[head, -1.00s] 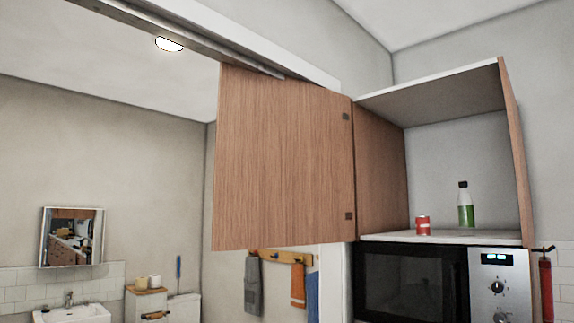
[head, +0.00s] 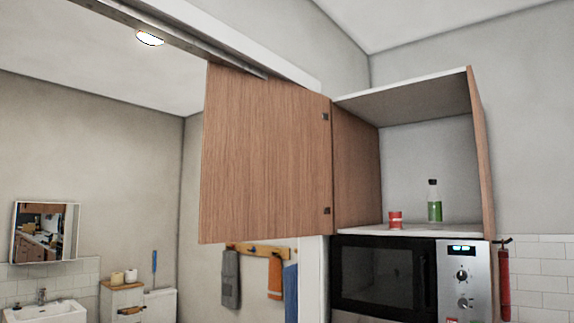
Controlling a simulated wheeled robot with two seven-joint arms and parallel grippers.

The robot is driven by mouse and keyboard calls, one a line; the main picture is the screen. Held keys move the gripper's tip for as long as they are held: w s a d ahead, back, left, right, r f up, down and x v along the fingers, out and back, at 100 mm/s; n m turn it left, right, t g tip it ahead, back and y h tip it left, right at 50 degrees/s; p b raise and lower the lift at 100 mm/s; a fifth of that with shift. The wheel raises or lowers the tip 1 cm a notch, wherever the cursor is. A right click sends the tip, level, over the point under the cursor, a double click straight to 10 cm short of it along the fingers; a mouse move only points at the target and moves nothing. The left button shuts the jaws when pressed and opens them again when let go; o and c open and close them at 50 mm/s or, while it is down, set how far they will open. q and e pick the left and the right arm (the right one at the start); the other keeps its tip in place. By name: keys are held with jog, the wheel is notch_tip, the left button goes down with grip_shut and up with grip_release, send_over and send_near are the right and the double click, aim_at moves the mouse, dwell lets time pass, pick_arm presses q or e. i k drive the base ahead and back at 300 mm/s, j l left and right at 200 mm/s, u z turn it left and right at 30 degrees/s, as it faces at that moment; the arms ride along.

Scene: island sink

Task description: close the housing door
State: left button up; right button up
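The housing door (head: 265,155) is a brown wood-grain panel. It stands wide open, swung out to the left of the cupboard, with two dark hinges on its right edge. The cupboard housing (head: 357,165) is open at the front. Neither of my grippers shows in the head view, and nothing touches the door.
A microwave (head: 385,280) sits directly below the cupboard. A red fire extinguisher (head: 505,283) hangs on the wall to the right. Towels (head: 231,279) hang from a hook rail behind the door. A sink (head: 46,312) and mirror (head: 45,232) are at the far left.

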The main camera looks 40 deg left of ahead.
aim_at(267, 173)
jog(key=j+z, duration=0.1)
jog(key=z, duration=1)
jog(key=j, duration=2.8)
jog(key=k+j, duration=0.1)
jog(key=j, duration=2.7)
